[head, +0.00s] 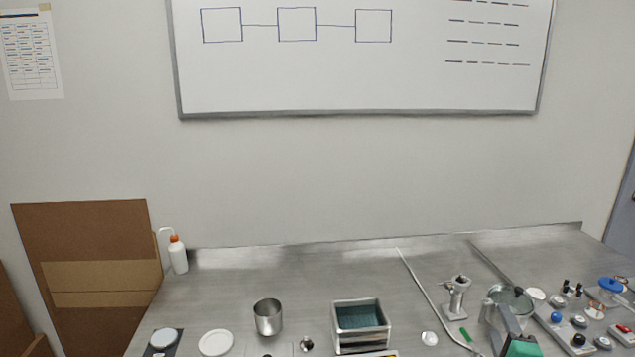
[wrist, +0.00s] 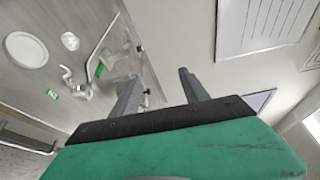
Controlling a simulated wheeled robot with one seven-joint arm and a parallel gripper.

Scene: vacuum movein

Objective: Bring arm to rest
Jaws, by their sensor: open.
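My gripper (wrist: 160,90) shows in the wrist view with its two grey fingers spread apart and nothing between them. Its green body fills the lower part of that view. In the head view my gripper (head: 498,312) is at the lower right, above the steel bench (head: 300,285), with its fingers pointing up and away. It overlaps a glass vessel (head: 516,296) in the picture; I cannot tell how far apart they are.
On the bench are a metal cup (head: 268,318), an open square container (head: 361,335), a white disc (head: 216,342), a metal fitting (head: 456,296) and a white bottle (head: 178,257). Small parts crowd the right side. The bench's back left is mostly clear. A whiteboard (head: 350,80) hangs behind.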

